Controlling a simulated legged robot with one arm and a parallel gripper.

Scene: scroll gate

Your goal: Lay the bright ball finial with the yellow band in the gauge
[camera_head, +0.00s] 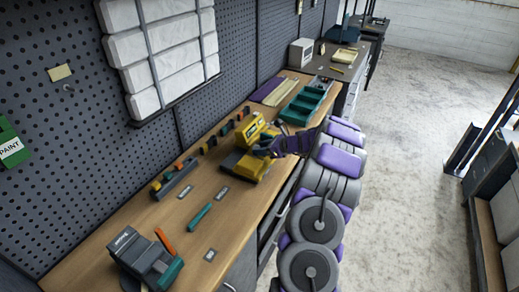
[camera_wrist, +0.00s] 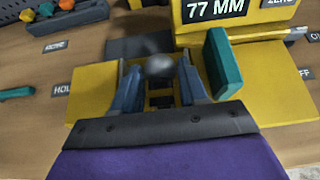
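The yellow gauge (camera_head: 246,166) stands on the workbench, and its display reads 77 MM. It also fills the middle of the wrist view (camera_wrist: 275,85), with a teal upright block (camera_wrist: 222,62) on its right part. A shiny grey ball (camera_wrist: 159,66) shows between the fingertips of my gripper (camera_wrist: 161,82), low over the gauge. The fingers stand apart, with a small gap visible beside the ball. No yellow band can be made out on the ball, and its lower part is hidden. In the head view my gripper (camera_head: 268,148) is at the gauge's right side.
A dark rack (camera_head: 174,180) with orange and teal pieces stands left of the gauge. A teal bar (camera_head: 199,215) and small labels lie on the bench. A grey-and-teal device (camera_head: 143,258) is at the near end.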

